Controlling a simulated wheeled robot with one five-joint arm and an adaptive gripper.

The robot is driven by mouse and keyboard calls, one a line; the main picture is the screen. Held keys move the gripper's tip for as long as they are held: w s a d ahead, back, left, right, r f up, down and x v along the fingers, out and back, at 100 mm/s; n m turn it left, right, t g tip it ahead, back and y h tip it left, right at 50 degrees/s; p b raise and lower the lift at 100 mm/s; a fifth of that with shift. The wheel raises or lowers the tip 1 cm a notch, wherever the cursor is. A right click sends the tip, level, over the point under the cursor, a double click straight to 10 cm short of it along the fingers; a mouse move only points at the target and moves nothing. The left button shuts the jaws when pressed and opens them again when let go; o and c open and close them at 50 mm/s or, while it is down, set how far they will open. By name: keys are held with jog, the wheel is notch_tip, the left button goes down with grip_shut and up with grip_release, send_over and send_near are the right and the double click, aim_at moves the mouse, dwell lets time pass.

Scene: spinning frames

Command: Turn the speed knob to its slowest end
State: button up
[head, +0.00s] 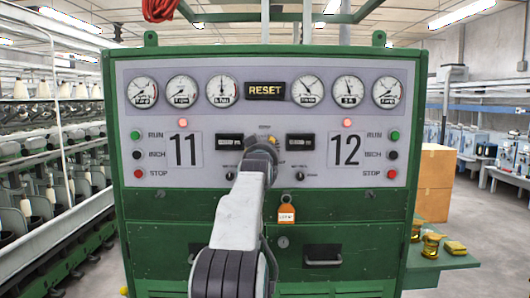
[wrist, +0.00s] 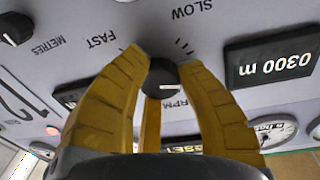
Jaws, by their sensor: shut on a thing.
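The speed knob (wrist: 163,76) is a small dark round knob on the grey panel, with a pale line on its face. In the wrist view, which shows the panel upside down, the printed words FAST and SLOW stand on either side beyond it, with tick marks near SLOW. My gripper (wrist: 165,66) has its yellow fingers closed around the knob. I cannot tell clearly which end the pale line points to. In the head view my gripper (head: 268,142) is at the middle of the panel, and my arm hides the knob.
Two dark counter displays (head: 300,142) flank the knob area. A smaller METRES knob (wrist: 14,28) is apart from my fingers. Gauges, a RESET plate (head: 265,89) and coloured buttons (head: 394,135) cover the panel. An orange tag (head: 286,214) hangs below. A side shelf (head: 440,262) holds small items.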

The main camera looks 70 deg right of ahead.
dwell(0.4)
jog(key=o, duration=1.2)
jog(key=shift+w, duration=0.1)
jog(key=v, duration=1.2)
